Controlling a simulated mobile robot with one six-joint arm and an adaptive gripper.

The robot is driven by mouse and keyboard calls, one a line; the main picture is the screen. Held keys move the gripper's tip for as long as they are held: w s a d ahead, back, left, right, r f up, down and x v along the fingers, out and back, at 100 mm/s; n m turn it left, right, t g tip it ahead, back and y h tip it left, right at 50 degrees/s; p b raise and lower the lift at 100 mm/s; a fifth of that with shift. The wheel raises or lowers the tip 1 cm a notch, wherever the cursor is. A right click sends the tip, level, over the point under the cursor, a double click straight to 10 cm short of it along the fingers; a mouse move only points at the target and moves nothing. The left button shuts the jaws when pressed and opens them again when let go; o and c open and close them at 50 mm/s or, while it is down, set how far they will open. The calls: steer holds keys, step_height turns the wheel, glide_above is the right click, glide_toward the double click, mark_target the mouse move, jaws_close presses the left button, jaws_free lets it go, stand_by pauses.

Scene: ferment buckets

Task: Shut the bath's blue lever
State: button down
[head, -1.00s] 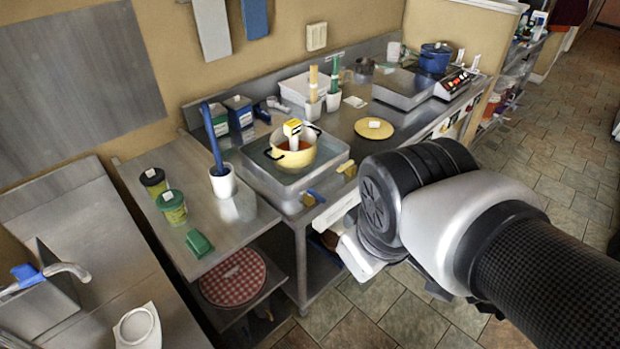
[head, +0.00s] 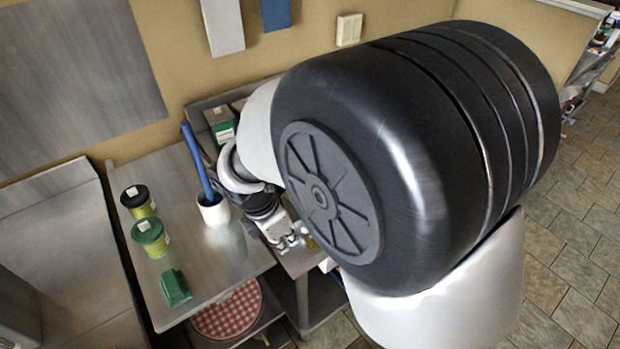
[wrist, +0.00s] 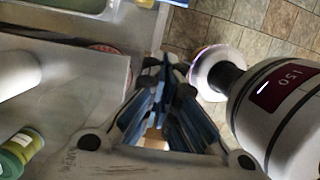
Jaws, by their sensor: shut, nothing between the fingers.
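My gripper (head: 290,242) is low at the front edge of the steel bench, just right of the white cup. In the wrist view its closed fingers (wrist: 165,72) point up the picture, with nothing seen between them. The bath and its blue lever are hidden behind my arm in the head view. I cannot make out the lever in the wrist view, so I cannot tell whether the fingers touch it.
A white cup (head: 214,212) with a blue-handled tool, two green tubs (head: 151,238) and a green block (head: 175,287) stand on the bench left of my gripper. A red checkered round (head: 228,310) lies on the lower shelf. Tiled floor (wrist: 205,30) is open beyond the bench.

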steer(key=shift+s, duration=0.15)
steer(key=b+x, duration=0.4)
steer(key=x, duration=0.5)
steer(key=shift+f, duration=0.35)
steer(key=w+d, duration=0.1)
steer(key=w+d+b, duration=0.1)
steer(key=shift+d+f, duration=0.2)
steer(key=shift+d, duration=0.1)
steer(key=shift+w+d, duration=0.25)
steer(key=shift+d, duration=0.15)
steer(key=shift+r, duration=0.1)
